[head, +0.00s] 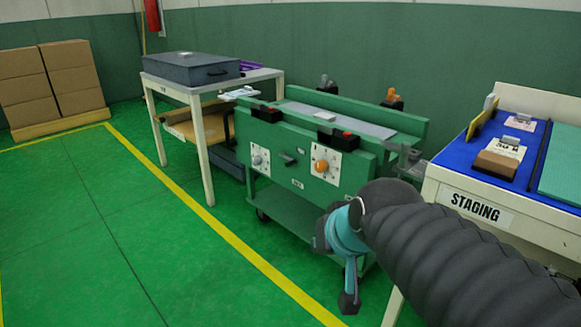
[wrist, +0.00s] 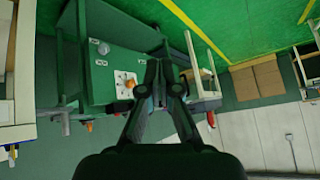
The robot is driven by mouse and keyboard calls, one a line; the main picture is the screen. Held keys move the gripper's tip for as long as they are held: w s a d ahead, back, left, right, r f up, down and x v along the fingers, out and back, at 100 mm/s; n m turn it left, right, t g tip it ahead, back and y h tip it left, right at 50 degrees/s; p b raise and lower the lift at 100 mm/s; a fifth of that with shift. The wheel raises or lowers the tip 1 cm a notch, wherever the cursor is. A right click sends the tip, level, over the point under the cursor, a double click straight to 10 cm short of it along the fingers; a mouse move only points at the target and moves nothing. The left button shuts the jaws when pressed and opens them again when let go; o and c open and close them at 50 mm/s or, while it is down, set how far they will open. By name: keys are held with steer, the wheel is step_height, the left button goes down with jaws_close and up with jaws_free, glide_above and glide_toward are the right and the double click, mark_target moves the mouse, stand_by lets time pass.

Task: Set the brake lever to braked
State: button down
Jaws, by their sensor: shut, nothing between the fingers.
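The green wheeled cart (head: 300,185) stands in the middle of the head view. Its front panel carries an orange knob (head: 321,167) on a white marked plate, a grey dial (head: 260,160) and a small dark handle (head: 289,159). An orange-topped part (head: 392,95) and a grey-topped part (head: 327,82) stand at its far side. I cannot tell which is the brake lever, or its setting. My gripper (wrist: 160,82) is shut and empty in the wrist view. Its fingers appear beside the orange knob (wrist: 126,84) there; contact cannot be judged.
A white staging table (head: 470,215) stands close on the right, with a brown block (head: 497,165) on it. A white-legged table (head: 200,150) with a grey case (head: 190,68) is at the left. Boxes (head: 60,80) stand far left. The green floor at left is clear.

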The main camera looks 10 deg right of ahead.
steer(key=w+a+r+m+t+b, duration=0.1)
steer(key=w+a+r+m+t, duration=0.15)
steer(key=w, duration=0.75)
steer(key=w+a+r+m+t+b, duration=0.1)
steer(key=w+r+m+t, duration=0.15)
steer(key=w, duration=0.85)
steer(key=w+a+r+m+t+b, duration=0.1)
steer(key=w+a+m+t, duration=0.15)
steer(key=w, duration=0.75)
steer(key=w+d+f+m+h+b, duration=0.25)
steer(key=w+f+m+h, duration=0.4)
steer(key=w, duration=0.45)
step_height(320, 180, down, 10)
steer(key=w+d+m+g+h+b, duration=0.1)
steer(key=w+d+m+g+h, duration=0.1)
steer(key=m+h, duration=0.3)
steer(key=shift+w+g+h, duration=0.25)
steer(key=shift+g+h, duration=0.2)
